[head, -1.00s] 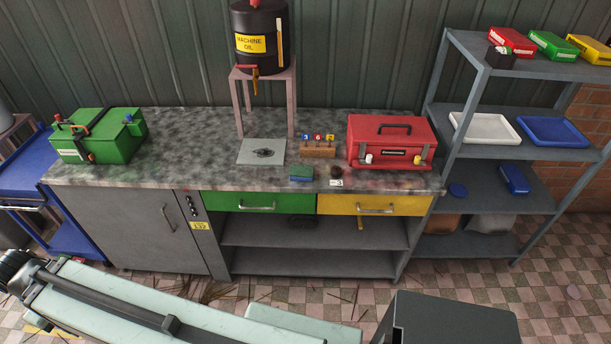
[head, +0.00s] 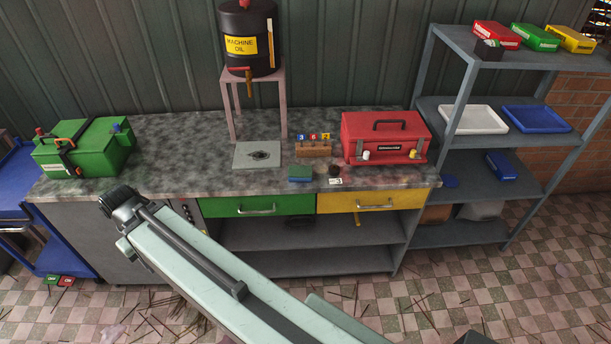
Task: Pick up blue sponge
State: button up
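A small block with a blue top and green lower part (head: 300,172), which looks like the blue sponge, lies on the grey speckled worktop (head: 200,185) near its front edge. It is above the join of the green and yellow drawers. My pale green arm crosses the lower middle of the view, with a dark joint at its upper left end in front of the grey cabinet. My gripper's fingers do not show. The sponge is in plain sight, well right of that joint.
Beside the sponge are a small dark round item (head: 334,170) and a number tag (head: 335,181). Behind are a wooden block with number cubes (head: 314,148) and a metal plate (head: 257,155). A red toolbox (head: 385,138) stands right, a green box (head: 82,148) left.

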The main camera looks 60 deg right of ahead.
aim_at(296, 173)
jog(key=z, duration=0.1)
jog(key=i, duration=0.95)
jog(key=u, duration=0.05)
